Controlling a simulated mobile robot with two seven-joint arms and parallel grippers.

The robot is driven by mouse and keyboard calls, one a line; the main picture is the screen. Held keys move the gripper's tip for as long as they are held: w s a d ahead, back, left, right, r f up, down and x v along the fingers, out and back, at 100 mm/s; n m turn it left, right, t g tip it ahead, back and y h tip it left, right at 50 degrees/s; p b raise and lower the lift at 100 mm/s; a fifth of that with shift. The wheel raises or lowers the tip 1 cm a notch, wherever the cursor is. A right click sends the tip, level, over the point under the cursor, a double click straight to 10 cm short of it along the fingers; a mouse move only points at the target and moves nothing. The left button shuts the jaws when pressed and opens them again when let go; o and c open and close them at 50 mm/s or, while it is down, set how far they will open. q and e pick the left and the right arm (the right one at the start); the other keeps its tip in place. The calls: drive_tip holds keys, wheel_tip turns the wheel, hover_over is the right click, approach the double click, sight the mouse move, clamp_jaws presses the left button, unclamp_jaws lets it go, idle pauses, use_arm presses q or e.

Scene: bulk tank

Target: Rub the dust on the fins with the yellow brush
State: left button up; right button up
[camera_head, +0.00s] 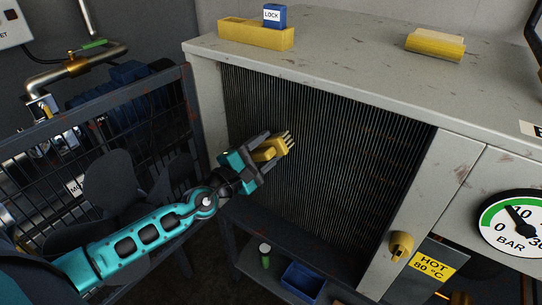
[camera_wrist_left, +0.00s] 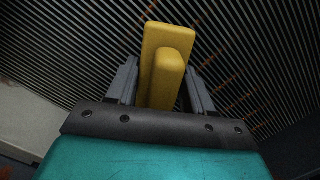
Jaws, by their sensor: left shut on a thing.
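The yellow brush (camera_head: 268,151) is between the fingers of my left gripper (camera_head: 262,152), which is shut on it. Its pale bristles point towards the dark vertical fins (camera_head: 325,150) in the front of the grey cabinet. I cannot tell whether the bristles touch the fins. In the left wrist view the brush (camera_wrist_left: 166,60) stands between the two grey fingers (camera_wrist_left: 160,88), with the fins (camera_wrist_left: 255,50) close behind. Reddish-brown specks show on the fins, mainly to the right of the brush. My right gripper is not in view.
A dark mesh guard (camera_head: 130,130) is at left. A yellow knob (camera_head: 400,246) and a shelf with a blue bin (camera_head: 302,281) sit below.

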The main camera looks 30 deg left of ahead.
use_arm(q)
drive_tip(key=shift+w+a+r, duration=0.1)
drive_tip(key=shift+w+a, duration=0.1)
drive_tip(key=shift+a, duration=0.35)
drive_tip(key=shift+c, duration=0.6)
drive_tip(key=shift+a+r, duration=0.15)
drive_tip(key=shift+a, duration=0.05)
drive_tip(key=shift+c, duration=0.5)
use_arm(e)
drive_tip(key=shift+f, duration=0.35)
use_arm(q)
drive_tip(key=shift+s+f, duration=0.2)
drive_tip(key=shift+s, duration=0.3)
drive_tip(key=shift+d+v, duration=0.15)
drive_tip(key=shift+v, duration=1.1)
drive_tip(key=shift+d+v, duration=0.15)
drive_tip(key=shift+v, duration=1.1)
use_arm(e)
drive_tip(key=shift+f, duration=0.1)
use_arm(q)
drive_tip(key=shift+d+r, duration=0.1)
drive_tip(key=shift+r, duration=0.05)
drive_tip(key=v, duration=0.3)
drive_tip(key=shift+s+d+r+b, duration=0.1)
drive_tip(key=shift+d+b, duration=0.05)
drive_tip(key=shift+b, duration=0.2)
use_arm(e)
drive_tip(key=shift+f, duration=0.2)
